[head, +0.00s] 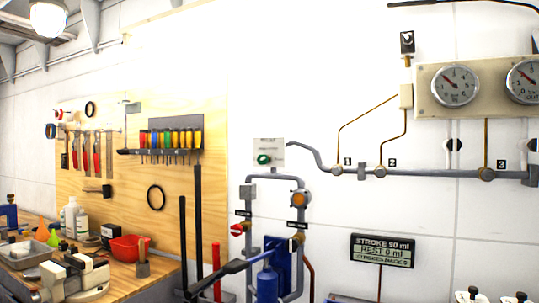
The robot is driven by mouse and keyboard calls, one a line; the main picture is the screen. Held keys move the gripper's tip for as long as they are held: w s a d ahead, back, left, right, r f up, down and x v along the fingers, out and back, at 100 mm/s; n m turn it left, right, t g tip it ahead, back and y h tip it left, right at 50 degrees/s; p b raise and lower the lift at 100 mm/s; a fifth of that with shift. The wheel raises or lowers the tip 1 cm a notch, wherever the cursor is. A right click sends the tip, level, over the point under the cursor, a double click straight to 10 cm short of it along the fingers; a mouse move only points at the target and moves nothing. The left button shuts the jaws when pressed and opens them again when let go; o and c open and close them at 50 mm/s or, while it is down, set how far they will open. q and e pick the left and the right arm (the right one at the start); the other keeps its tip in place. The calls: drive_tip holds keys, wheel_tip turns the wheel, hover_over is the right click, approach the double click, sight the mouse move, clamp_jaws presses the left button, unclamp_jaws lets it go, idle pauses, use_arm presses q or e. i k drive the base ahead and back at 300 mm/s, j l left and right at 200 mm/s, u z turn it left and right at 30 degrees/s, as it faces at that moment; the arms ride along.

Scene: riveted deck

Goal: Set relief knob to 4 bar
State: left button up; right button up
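A small green knob (264,159) sits on a pale plate (270,148) on the white wall, just right of the pegboard. The plate's lettering is too small to read surely, and so is the knob's setting. Two round dial gauges, the left one (455,85) and the right one (525,80), sit on a beige panel at the upper right. Each has a red needle, and the right gauge is cut by the picture edge. Neither of my grippers shows in the head view.
Grey pipes run below the plate past an orange round fitting (298,198) and a red valve handle (237,229) to a blue pump (268,280) with a dark lever (225,272). A display (383,251) reads "STROKE 90 ml, REST 0 ml". A cluttered workbench (165,272) stands left.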

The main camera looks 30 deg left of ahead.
sight(262, 159)
drive_tip(key=i+u, duration=0.15)
drive_tip(key=i, duration=1)
